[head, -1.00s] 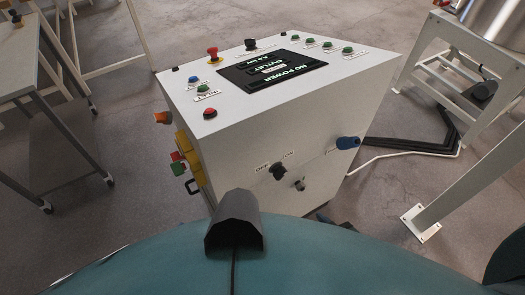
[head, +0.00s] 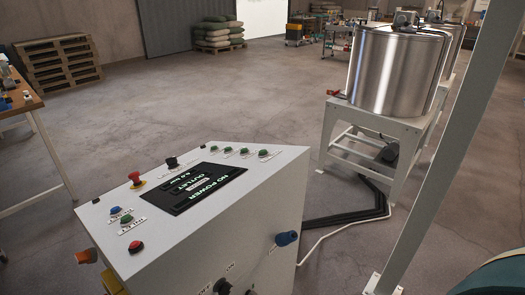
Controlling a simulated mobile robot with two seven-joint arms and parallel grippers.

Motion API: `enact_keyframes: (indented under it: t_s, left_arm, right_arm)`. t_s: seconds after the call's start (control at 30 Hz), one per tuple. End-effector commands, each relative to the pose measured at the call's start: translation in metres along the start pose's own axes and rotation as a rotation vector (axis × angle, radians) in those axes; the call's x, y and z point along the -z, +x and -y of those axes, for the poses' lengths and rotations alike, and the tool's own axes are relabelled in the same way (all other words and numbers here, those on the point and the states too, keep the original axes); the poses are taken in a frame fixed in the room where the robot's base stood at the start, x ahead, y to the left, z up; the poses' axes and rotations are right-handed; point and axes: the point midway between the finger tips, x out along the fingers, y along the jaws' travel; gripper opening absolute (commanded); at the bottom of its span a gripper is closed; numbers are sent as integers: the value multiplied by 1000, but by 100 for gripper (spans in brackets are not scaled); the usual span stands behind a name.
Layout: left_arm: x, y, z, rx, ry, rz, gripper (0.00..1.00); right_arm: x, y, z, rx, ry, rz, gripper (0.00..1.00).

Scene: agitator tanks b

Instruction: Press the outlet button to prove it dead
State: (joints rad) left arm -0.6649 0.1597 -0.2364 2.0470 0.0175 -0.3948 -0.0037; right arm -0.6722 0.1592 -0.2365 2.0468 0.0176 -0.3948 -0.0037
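A white control cabinet (head: 205,250) stands at the lower left of the head view with its sloped top visible. Its dark screen (head: 190,188) reads "NO POWER" and "OUTLET" in upside-down text. Left of the screen are a blue button (head: 115,210), a green button (head: 125,218) and a red button (head: 136,246). Several green buttons (head: 244,153) line the far right of the top. The labels are too small to read, so I cannot tell which is the outlet button. Neither gripper is in view.
A red mushroom button (head: 135,178) and a black knob (head: 172,162) sit behind the screen. A rotary switch (head: 222,286) is on the front face beside a blue plug (head: 286,238). A steel tank (head: 392,75) on a white stand is right, with cables (head: 345,213) on the floor.

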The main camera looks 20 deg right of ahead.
Motion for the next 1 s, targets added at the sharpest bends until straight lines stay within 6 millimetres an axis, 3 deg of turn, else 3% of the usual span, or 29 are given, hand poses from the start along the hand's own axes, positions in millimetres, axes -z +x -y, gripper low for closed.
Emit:
enact_keyframes:
  t_s: [0.47,1.0]
  left_arm:
    - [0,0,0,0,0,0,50]
    - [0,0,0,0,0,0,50]
  right_arm:
    - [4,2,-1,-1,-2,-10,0]
    - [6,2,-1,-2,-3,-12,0]
